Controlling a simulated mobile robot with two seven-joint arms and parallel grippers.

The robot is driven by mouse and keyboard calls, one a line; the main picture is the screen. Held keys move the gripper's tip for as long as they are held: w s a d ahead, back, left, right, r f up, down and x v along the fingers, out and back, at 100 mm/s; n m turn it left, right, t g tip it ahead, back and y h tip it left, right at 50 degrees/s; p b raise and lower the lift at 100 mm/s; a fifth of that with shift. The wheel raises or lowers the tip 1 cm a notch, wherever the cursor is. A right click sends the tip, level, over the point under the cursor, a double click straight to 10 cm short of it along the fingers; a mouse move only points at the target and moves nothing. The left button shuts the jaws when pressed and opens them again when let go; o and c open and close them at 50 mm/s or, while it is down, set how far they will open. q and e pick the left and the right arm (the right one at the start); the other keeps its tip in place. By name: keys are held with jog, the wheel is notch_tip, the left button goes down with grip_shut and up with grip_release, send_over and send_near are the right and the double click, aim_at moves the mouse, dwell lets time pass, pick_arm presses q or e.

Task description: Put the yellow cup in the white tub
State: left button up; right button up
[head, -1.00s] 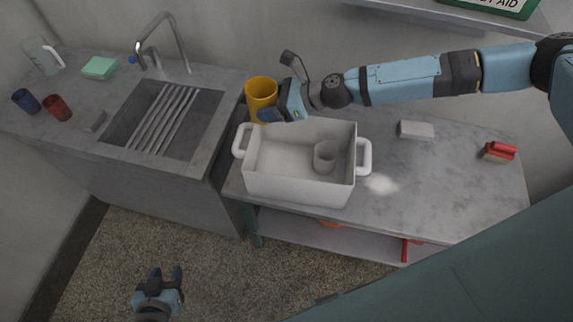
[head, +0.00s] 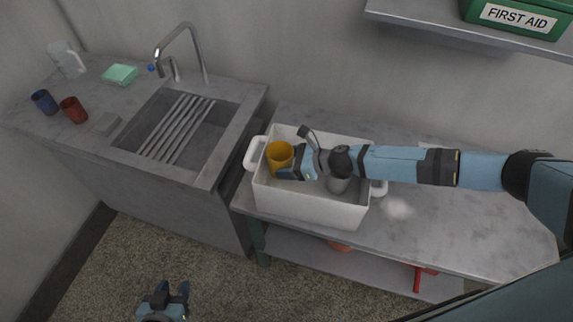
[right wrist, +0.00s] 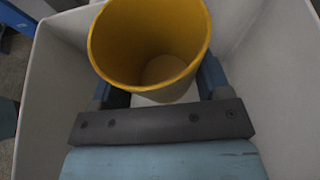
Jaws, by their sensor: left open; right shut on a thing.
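The white tub (head: 310,210) stands on the grey table, with a handle at each end. My right gripper (head: 290,168) is shut on the yellow cup (head: 279,155) inside the left part of the tub's opening. In the right wrist view the yellow cup (right wrist: 150,50) is upright and empty between the fingers, with the tub's walls (right wrist: 265,60) around it. I cannot tell whether the cup touches the tub's floor. My left gripper (head: 166,292) is open and empty, low over the floor.
A sink (head: 180,130) with a rack and tap is at the left. A red cup (head: 73,110), blue cup (head: 44,101), clear jug (head: 66,59) and green sponge (head: 120,74) stand beside it. A shelf with a first aid box (head: 515,17) hangs upper right.

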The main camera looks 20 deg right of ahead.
jog(key=shift+f, duration=0.45)
jog(key=shift+f, duration=0.1)
jog(key=shift+f, duration=0.55)
jog(key=o, duration=1)
jog(key=shift+r, duration=0.1)
